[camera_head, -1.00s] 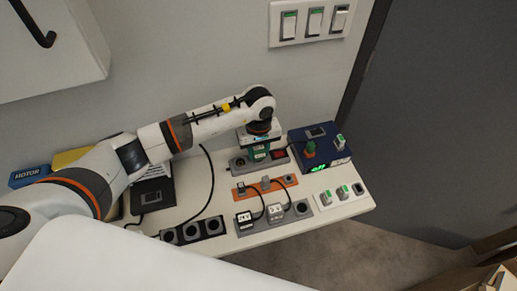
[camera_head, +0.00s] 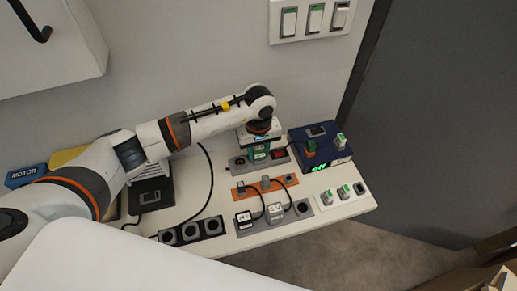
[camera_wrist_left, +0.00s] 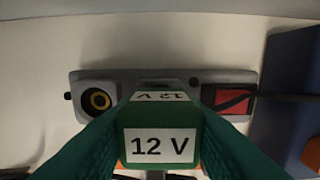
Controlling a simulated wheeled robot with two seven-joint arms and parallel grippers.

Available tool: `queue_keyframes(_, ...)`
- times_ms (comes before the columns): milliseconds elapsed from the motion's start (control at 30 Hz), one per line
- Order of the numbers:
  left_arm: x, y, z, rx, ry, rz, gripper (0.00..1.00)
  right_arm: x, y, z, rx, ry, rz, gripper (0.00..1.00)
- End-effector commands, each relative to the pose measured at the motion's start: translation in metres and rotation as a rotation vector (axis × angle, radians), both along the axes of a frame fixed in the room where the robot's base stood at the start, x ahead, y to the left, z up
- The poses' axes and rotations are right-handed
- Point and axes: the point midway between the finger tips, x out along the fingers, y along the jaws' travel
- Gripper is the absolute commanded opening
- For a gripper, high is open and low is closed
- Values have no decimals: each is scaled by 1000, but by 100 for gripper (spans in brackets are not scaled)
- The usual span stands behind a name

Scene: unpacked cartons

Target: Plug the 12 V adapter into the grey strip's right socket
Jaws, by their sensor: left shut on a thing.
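The green 12 V adapter (camera_wrist_left: 160,130) fills the middle of the left wrist view, its white label facing the camera. My left gripper (camera_head: 259,148) is shut on it, with a finger on each side. The grey strip (camera_head: 238,169) lies at the back of the table, below the adapter. The wrist view shows the strip (camera_wrist_left: 135,78) with an empty round left socket (camera_wrist_left: 99,100) and a red switch (camera_wrist_left: 228,98) at its right. The adapter covers the stretch between them, so the right socket is hidden. I cannot tell whether the plug is seated. My right gripper is out of view.
A blue box (camera_head: 319,148) with a green display stands close to the right of the strip.

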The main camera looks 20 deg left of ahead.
Motion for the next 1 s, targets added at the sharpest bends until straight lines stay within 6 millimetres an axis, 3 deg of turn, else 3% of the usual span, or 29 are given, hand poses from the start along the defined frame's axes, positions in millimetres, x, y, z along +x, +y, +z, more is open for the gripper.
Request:
queue_keyframes(267, 0, 0, -1, 0, -1, 0, 3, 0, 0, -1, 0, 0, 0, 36)
queue_keyframes(300, 0, 0, -1, 0, -1, 0, 42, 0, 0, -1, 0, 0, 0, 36)
queue_keyframes(433, 0, 0, -1, -1, -1, 0, 61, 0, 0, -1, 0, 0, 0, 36)
queue_keyframes(767, 1, 0, 3, 0, -1, 0, 61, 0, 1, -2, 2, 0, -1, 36)
queue_keyframes(1000, 2, 0, 41, 0, -7, 0, 61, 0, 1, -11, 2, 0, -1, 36)
